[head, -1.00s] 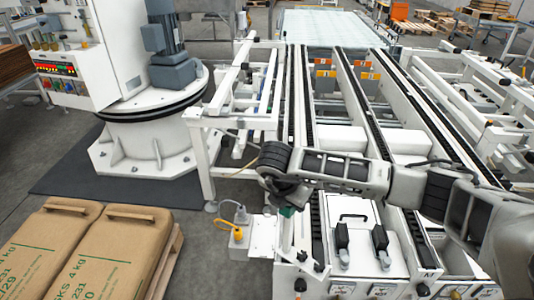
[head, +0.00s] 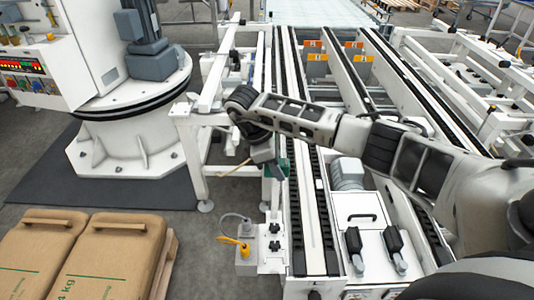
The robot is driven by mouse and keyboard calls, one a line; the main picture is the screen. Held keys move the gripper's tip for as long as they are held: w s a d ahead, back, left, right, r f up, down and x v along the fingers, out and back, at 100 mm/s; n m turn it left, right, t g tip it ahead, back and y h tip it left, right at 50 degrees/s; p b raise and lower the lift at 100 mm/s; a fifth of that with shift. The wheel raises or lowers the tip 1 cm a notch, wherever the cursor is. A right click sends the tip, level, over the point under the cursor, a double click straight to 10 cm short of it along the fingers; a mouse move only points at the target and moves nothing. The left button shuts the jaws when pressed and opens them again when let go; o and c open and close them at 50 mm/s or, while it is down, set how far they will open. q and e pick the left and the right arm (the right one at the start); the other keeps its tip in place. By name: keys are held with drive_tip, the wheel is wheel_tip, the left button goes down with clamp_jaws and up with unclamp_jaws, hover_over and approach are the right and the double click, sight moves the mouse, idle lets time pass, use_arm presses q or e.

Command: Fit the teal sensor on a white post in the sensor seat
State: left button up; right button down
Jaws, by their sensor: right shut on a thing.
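The teal sensor (head: 284,167) shows as a small teal patch just under my right gripper (head: 268,164), at the left edge of the conveyor frame. My right gripper is shut on it; the gripper hides much of the sensor, and the white post cannot be told apart from the white frame behind. The sensor seat cannot be picked out clearly. A white bracket plate (head: 271,243) stands at the near left corner of the conveyor, below and apart from the gripper in the picture. My left gripper is not in view.
A grey box with a yellow plug and cable (head: 246,246) sits left of the bracket plate. The conveyor (head: 311,200) runs away from me. Brown sacks (head: 110,255) lie on a pallet at lower left. A white machine base (head: 130,150) stands behind them.

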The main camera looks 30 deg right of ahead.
sight(276, 189)
drive_tip(key=shift+w, duration=0.25)
drive_tip(key=shift+f, duration=0.2)
drive_tip(key=shift+s+f+b, duration=0.15)
drive_tip(key=shift+f+b, duration=0.55)
drive_tip(key=shift+b, duration=0.2)
drive_tip(key=shift+f+b, duration=2.1)
drive_tip(key=shift+f, duration=0.4)
use_arm(q)
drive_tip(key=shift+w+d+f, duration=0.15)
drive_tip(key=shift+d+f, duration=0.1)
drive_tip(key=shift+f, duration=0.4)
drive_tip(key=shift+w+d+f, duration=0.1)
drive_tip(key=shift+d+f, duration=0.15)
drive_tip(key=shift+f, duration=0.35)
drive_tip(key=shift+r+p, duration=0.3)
drive_tip(key=shift+p, duration=0.05)
use_arm(e)
drive_tip(key=shift+d+r, duration=0.1)
drive_tip(key=shift+d, duration=0.05)
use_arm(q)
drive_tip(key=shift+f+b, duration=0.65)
use_arm(e)
drive_tip(key=shift+f, duration=1.1)
